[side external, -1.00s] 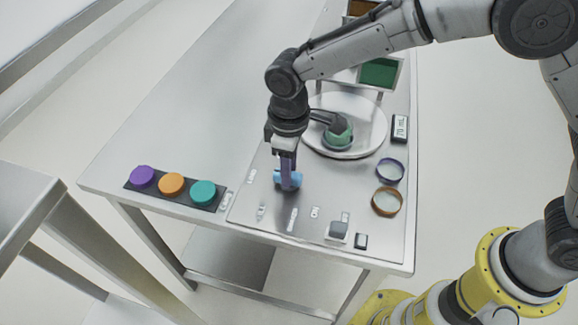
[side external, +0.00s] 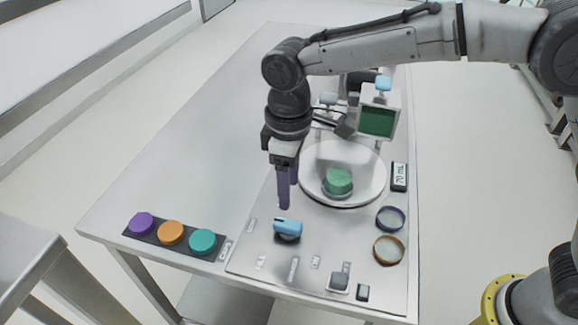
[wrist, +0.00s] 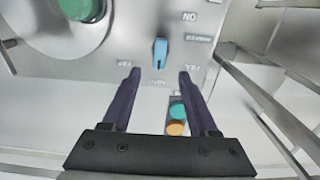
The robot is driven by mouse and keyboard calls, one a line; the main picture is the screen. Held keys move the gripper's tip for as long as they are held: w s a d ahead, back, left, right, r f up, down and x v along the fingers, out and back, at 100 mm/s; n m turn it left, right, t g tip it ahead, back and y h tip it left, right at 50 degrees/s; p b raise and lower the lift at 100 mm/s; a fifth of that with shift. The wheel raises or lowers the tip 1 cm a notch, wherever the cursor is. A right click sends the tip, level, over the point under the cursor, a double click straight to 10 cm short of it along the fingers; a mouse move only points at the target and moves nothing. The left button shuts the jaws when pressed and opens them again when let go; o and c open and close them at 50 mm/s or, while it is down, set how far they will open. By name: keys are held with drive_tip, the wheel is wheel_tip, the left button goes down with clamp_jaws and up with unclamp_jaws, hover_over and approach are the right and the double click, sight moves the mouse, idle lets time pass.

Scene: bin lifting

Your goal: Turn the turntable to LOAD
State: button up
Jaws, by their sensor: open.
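The turntable is a white round disc (side external: 370,182) on the panel, with a green round piece (side external: 338,181) standing on it. The wrist view cuts it off at the upper left (wrist: 92,42). A blue knob (side external: 288,229) sits on the grey panel in front of it, with small labels around it. In the wrist view the knob (wrist: 160,52) is upright in the picture, just beyond the fingertips. My gripper (side external: 284,207) is above the knob, apart from it. Its purple fingers (wrist: 160,73) are spread with nothing between them.
Purple, orange and teal buttons (side external: 171,232) lie at the left on a dark strip. Two rings (side external: 389,249) and a "70 mL" display (side external: 399,177) are at the right. A grey switch (side external: 339,281) is at the front. A green screen (side external: 377,121) stands behind the turntable.

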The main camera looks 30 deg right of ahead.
drive_tip(key=shift+r, duration=2.05)
drive_tip(key=s+d+r+m+t, duration=0.25)
drive_tip(key=d+r, duration=0.35)
drive_tip(key=d, duration=0.4)
drive_tip(key=s+d+r+m+t, duration=0.15)
drive_tip(key=s+d+r, duration=0.25)
drive_tip(key=d+r, duration=0.4)
drive_tip(key=s+d+f+m+t, duration=0.1)
drive_tip(key=s+d+f+m, duration=0.2)
drive_tip(key=s+d, duration=0.55)
drive_tip(key=s+d+f+m, duration=0.1)
drive_tip(key=s+f+m, duration=0.1)
drive_tip(key=s+f, duration=0.5)
drive_tip(key=shift+s+d+f+t, duration=0.15)
drive_tip(key=shift+d+f+t, duration=0.15)
drive_tip(key=shift+f, duration=0.2)
